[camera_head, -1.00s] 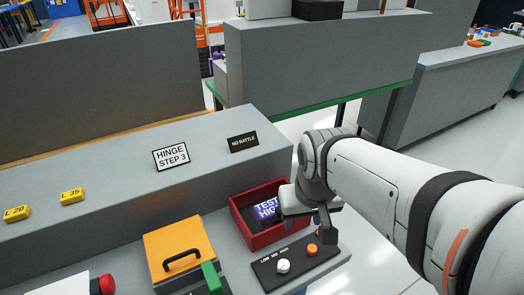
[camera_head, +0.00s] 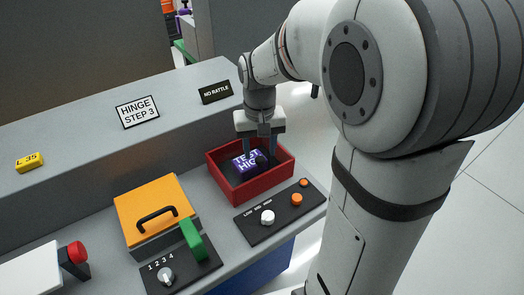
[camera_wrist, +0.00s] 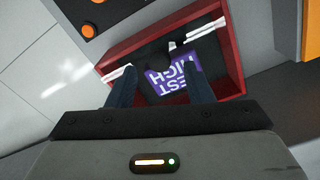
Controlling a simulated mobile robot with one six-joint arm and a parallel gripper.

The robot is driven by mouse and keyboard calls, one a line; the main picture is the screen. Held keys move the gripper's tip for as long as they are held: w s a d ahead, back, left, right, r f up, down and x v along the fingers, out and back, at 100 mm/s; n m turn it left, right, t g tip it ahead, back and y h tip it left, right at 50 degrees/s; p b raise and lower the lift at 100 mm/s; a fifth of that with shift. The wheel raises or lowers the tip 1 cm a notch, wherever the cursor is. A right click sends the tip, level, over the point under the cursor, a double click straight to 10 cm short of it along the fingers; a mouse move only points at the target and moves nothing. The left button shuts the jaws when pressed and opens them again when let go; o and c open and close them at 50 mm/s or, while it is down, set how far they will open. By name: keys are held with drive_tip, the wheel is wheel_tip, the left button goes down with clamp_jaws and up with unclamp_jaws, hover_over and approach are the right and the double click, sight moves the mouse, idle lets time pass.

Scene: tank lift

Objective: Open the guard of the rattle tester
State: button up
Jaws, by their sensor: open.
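The orange lid (camera_head: 155,208) with a black bar handle (camera_head: 156,215) is down on a grey box on the bench; I take it to be the rattle tester's guard. In front of it is a panel marked 1 2 3 4 with a grey knob (camera_head: 166,275) and a green upright lever (camera_head: 192,240). My gripper (camera_head: 260,156) is open and points down over the red tray (camera_head: 222,178), right of the orange lid. A dark item with a purple TEST HIGH label (camera_head: 246,161) lies in the tray. In the wrist view my gripper (camera_wrist: 162,82) has its fingers apart over the label.
Right of the lever, a black panel marked LOW MID HIGH has a white knob (camera_head: 267,217) and orange buttons (camera_head: 297,199). A red button (camera_head: 77,252) and white plate (camera_head: 28,272) are at lower left. A raised grey ledge with signs (camera_head: 138,112) runs behind.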

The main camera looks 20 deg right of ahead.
drive_tip(key=shift+f, duration=1.15)
clamp_jaws()
